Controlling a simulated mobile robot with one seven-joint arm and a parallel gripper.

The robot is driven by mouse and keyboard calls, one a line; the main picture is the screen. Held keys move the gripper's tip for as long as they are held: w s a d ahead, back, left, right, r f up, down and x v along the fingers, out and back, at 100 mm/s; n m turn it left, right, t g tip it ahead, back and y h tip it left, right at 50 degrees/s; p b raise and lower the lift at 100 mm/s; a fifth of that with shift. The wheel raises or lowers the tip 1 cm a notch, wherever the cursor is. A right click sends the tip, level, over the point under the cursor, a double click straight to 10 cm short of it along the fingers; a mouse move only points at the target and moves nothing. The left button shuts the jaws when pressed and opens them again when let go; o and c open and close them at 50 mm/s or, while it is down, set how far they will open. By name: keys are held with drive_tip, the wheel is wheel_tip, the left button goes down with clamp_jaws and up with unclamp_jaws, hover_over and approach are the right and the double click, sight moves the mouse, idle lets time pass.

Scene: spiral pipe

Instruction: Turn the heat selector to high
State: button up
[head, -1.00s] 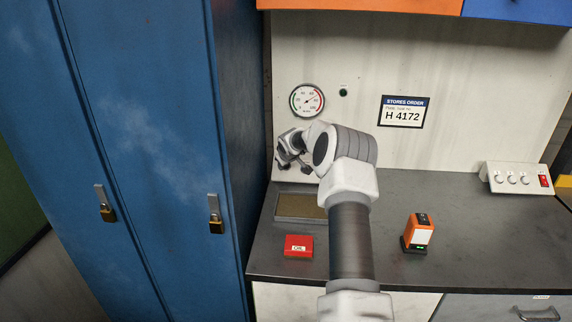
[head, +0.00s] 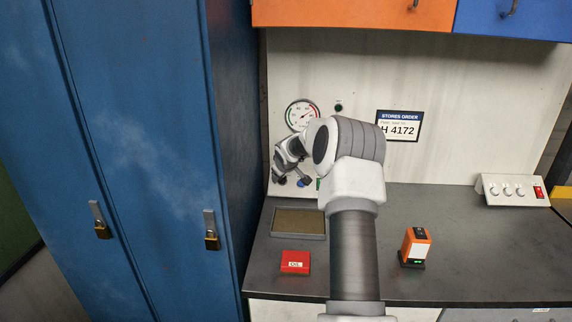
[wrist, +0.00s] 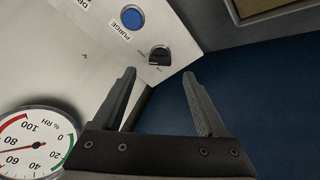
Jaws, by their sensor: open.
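A dark round knob (wrist: 159,55), which looks like the heat selector, sits on a pale panel (wrist: 185,30) in the wrist view. Its small lettering is too small to read, so its setting cannot be told. My gripper (wrist: 159,75) is open and empty. Its fingertips appear on either side of and just below the knob in the picture; I cannot tell how far short of it they are. In the head view my gripper (head: 290,180) is low on the back wall, left of my arm; the knob is not clear there.
A blue button (wrist: 132,18) marked PURGE is beside the knob. A round humidity gauge (head: 301,114) is above my gripper. A blue locker (head: 140,130) stands close on the left. A tray (head: 299,222), red box (head: 295,262) and orange device (head: 415,246) are on the counter.

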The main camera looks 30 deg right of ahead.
drive_tip(key=v, duration=1.1)
drive_tip(key=shift+s+r+p, duration=0.25)
drive_tip(key=shift+r+p, duration=0.05)
drive_tip(key=shift+a, duration=0.1)
